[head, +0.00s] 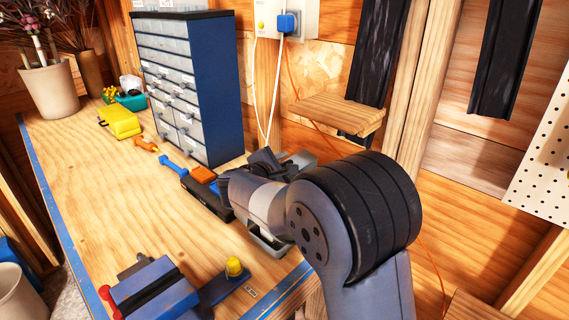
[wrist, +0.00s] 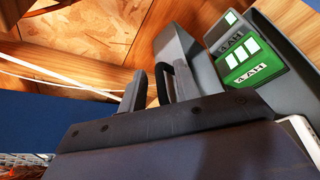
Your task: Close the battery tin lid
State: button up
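The battery tin (head: 268,243) is a grey box on the bench, mostly hidden behind my arm in the head view. A grey panel, apparently its lid, stands raised behind my gripper (head: 262,160); it also shows in the wrist view (wrist: 178,45). Green battery blocks marked 4 AH (wrist: 238,55) show inside grey walls at the upper right of the wrist view. My gripper's fingers (wrist: 155,88) stand apart with a gap between them, close to the grey panel. I cannot tell whether they touch it.
A blue drawer cabinet (head: 212,90) stands behind the gripper. A black tool case with an orange block (head: 203,175) lies just left of the gripper. A blue vise (head: 145,290) and a yellow-knobbed item (head: 234,267) are at the front. The bench's left middle (head: 100,190) is clear.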

grip_shut()
dwell(0.6)
